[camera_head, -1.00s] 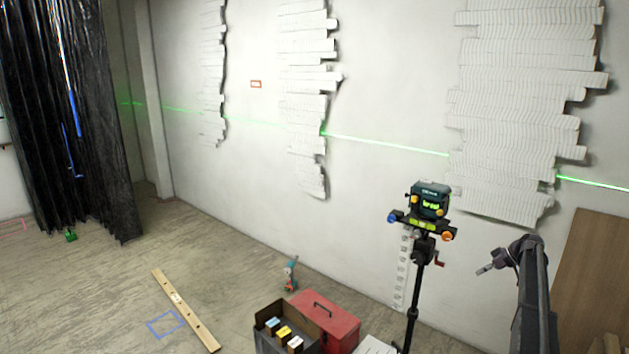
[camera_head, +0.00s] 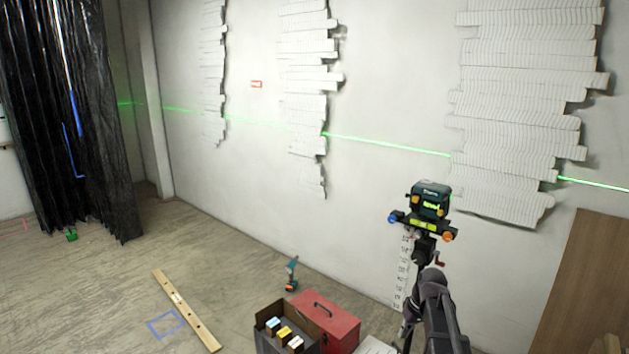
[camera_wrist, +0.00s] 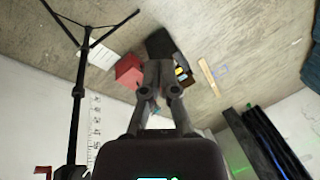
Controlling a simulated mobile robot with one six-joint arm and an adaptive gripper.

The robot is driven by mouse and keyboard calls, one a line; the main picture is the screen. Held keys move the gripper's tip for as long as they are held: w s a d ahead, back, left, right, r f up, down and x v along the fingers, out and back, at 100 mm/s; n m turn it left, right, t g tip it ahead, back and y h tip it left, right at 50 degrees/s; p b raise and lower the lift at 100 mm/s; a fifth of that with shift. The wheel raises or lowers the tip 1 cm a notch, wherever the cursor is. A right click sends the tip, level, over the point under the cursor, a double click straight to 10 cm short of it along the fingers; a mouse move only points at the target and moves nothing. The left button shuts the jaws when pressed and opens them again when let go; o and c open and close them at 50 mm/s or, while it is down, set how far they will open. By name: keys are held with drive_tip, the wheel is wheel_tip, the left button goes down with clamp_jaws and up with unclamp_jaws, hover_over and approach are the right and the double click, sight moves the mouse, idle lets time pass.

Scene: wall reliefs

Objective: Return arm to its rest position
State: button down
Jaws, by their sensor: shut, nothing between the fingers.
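My arm (camera_head: 440,316) rises from the bottom edge in the head view, right of centre, and covers part of the tripod's lower pole. My gripper is not clearly visible there, behind the arm's upper end. In the wrist view, my gripper (camera_wrist: 158,68) points away from the camera with its fingers together. It holds nothing. Its fingers overlap the view of the floor and the dark box, and do not appear to touch them.
The laser level (camera_head: 430,200) on its tripod (camera_wrist: 77,100) stands close to my arm. A red toolbox (camera_head: 332,322), a dark box (camera_head: 262,310) and a drill (camera_head: 291,275) are on the floor. A wooden panel (camera_head: 580,290) leans at right. Floor (camera_head: 110,290) at left is mostly clear.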

drive_tip(key=s+a+m+h, duration=0.1)
drive_tip(key=s+a, duration=0.3)
drive_tip(key=s, duration=0.3)
drive_tip(key=s+a+m+h, duration=0.1)
drive_tip(key=s+a, duration=0.3)
drive_tip(key=s, duration=0.4)
drive_tip(key=shift+a+f+m+h, duration=0.2)
drive_tip(key=shift+f+m+h, duration=0.2)
drive_tip(key=shift+h, duration=0.1)
drive_tip(key=c, duration=0.5)
unclamp_jaws()
drive_tip(key=shift+r, duration=0.1)
drive_tip(key=shift+c, duration=0.2)
